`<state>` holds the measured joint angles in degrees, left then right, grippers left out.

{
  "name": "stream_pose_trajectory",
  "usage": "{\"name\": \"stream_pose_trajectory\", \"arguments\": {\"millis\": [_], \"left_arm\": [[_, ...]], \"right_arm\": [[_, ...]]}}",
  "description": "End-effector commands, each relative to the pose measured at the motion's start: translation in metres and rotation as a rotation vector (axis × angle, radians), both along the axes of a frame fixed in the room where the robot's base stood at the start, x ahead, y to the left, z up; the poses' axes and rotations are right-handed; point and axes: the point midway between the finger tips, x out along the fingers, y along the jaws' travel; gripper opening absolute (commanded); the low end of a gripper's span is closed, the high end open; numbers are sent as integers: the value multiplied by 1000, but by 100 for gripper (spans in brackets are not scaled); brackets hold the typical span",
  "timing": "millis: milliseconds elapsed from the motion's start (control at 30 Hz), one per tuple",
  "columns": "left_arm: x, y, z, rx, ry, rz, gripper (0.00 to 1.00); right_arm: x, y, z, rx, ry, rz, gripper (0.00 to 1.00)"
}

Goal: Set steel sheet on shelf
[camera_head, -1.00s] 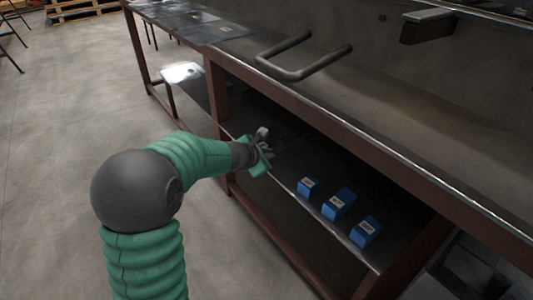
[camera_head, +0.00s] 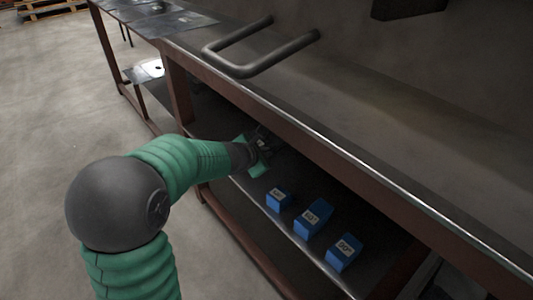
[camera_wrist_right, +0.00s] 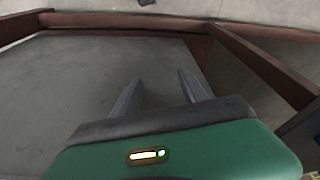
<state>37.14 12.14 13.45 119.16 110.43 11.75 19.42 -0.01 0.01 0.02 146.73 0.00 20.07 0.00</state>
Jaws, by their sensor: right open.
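My left gripper (camera_head: 262,152) reaches over the lower shelf (camera_head: 295,178), under the bench top's front edge. It is dark and small, and I cannot tell whether it is open or holds anything. My right gripper (camera_wrist_right: 159,77) shows in the right wrist view with its two fingers apart and nothing visible between them. Below it is a flat grey surface (camera_wrist_right: 85,75) with brown framing at its far and right sides. I cannot tell whether this is the shelf or a steel sheet. Thin metal sheets (camera_head: 185,20) lie on the farther table.
Several blue labelled blocks (camera_head: 312,216) stand along the shelf's front edge, nearer than my left gripper. A bent dark handle (camera_head: 260,66) rises above the bench top. A brown post (camera_head: 180,92) stands left of the gripper. Open floor (camera_head: 60,110) lies on the left.

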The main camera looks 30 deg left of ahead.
Motion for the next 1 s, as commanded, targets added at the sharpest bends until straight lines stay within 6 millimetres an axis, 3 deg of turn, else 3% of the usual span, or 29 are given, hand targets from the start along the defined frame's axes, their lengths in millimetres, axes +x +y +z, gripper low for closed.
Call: {"name": "stream_pose_trajectory", "arguments": {"millis": [1000], "left_arm": [[4,2,-14,-2,1,-5,0]], "right_arm": [[1,0,-12,0,-1,-1,51]]}}
